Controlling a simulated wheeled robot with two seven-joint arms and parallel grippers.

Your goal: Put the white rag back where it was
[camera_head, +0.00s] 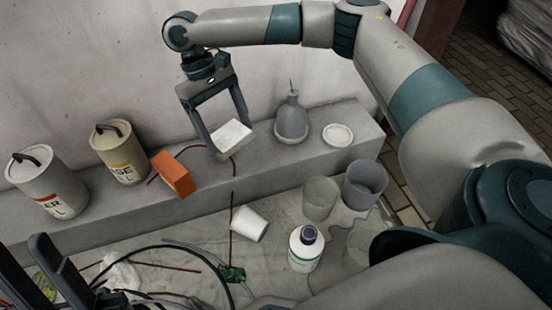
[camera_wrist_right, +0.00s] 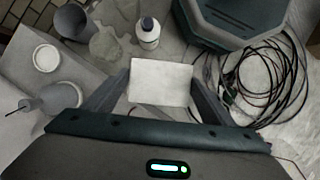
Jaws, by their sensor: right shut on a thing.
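The white rag (camera_head: 232,136) is a flat, pale rectangle, held between the fingertips of my right gripper (camera_head: 226,142). In the head view it is over the concrete ledge (camera_head: 260,150), between an orange block and a grey flask. I cannot tell whether its lower edge touches the ledge. In the right wrist view the rag (camera_wrist_right: 160,83) spans the space between the two fingers. Dark finger-like parts of my left gripper (camera_head: 38,270) show at the lower left corner of the head view, cut off by the frame; nothing is clearly held there.
On the ledge are two tins (camera_head: 45,183) (camera_head: 118,153), the orange block (camera_head: 173,174), the grey flask (camera_head: 291,119) and a white dish (camera_head: 338,135). Below lie a white cup (camera_head: 249,224), a white bottle (camera_head: 305,248), grey cups (camera_head: 364,184) and tangled cables (camera_wrist_right: 265,80).

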